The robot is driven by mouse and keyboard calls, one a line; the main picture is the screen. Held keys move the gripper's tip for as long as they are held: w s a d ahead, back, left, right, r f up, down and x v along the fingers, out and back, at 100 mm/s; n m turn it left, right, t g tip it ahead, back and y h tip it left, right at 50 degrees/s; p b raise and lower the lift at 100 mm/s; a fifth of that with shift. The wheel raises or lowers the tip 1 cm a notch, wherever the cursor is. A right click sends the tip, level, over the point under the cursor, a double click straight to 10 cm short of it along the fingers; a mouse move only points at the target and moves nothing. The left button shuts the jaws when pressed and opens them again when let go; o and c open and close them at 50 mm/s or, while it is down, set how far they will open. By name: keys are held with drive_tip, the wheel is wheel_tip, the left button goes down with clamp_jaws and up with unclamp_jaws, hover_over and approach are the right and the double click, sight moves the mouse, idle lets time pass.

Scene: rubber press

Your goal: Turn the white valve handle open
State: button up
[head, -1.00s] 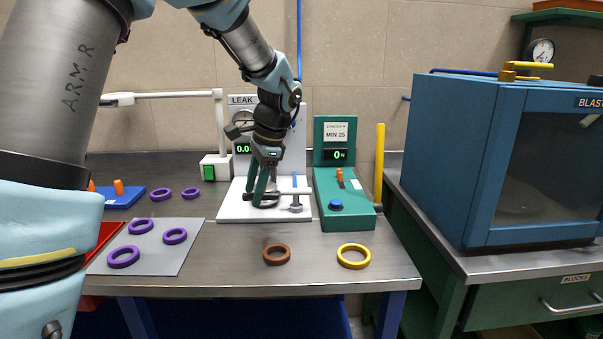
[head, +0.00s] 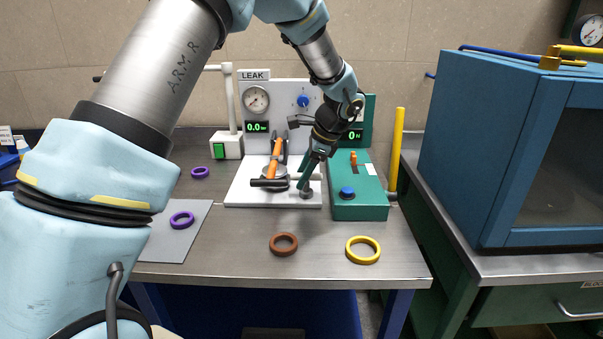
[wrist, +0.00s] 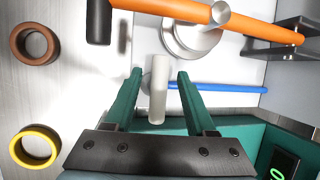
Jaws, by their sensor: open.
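The white valve handle (wrist: 158,92) shows in the wrist view as a pale bar lying lengthwise between my gripper's two green fingers, with a gap on each side. In the head view my gripper (head: 304,184) points down over the right part of the white base plate (head: 240,190), at the grey valve body (head: 306,194). It is open and around the handle, not clamped on it. The fingers hide most of the handle in the head view.
An orange lever (head: 277,148) with a black crossbar (head: 268,183) stands just left of my gripper. The green box with a blue button (head: 348,192) is close on the right. A brown ring (head: 284,244) and a yellow ring (head: 363,250) lie in front on the bench.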

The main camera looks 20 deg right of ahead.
drive_tip(key=shift+w+a+f, duration=0.2)
drive_tip(key=shift+f, duration=0.4)
clamp_jaws()
